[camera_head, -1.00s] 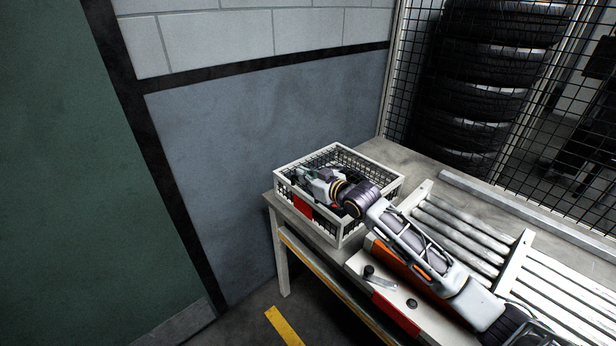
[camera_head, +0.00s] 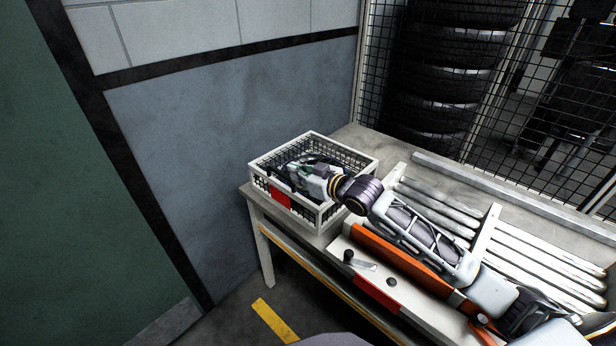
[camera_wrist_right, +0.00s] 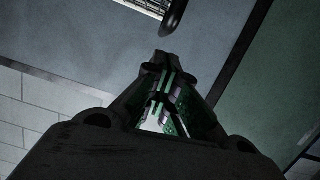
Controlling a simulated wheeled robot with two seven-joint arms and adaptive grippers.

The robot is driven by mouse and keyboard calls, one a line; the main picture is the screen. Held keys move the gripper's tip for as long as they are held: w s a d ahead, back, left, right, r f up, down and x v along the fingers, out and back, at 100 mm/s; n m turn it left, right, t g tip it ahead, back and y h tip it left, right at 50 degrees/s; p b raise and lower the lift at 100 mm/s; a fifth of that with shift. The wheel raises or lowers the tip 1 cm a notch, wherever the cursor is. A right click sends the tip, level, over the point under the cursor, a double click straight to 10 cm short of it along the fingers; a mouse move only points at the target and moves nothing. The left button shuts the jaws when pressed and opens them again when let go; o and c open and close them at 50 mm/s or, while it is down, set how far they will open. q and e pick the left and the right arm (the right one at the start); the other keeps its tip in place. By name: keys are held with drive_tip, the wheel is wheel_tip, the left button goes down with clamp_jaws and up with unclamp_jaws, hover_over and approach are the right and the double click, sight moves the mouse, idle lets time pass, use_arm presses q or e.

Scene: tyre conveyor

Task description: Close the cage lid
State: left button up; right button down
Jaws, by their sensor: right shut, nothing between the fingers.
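The cage (camera_head: 328,217) is a white-framed basket with dark mesh sides and a red plate on its front. It stands at the left end of the table in the head view. I cannot make out a separate lid there; my gripper and wrist cover part of the top. My right gripper (camera_head: 294,174) is shut and empty, over the cage's top opening; whether it touches the cage is unclear. In the right wrist view its fingers (camera_wrist_right: 162,75) meet in front of the wall. A light meshed edge (camera_wrist_right: 148,6) shows at the top there, perhaps part of the cage. My left gripper is out of view.
The table (camera_head: 347,136) carries a roller conveyor (camera_head: 545,262) right of the cage. A front panel (camera_head: 376,290) with knobs and an orange strip lies below my right arm. A mesh fence (camera_head: 375,75) and stacked tyres (camera_head: 440,82) stand behind. The wall (camera_head: 220,130) is left of the table.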

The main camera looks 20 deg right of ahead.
drive_tip(key=shift+v, duration=2.15)
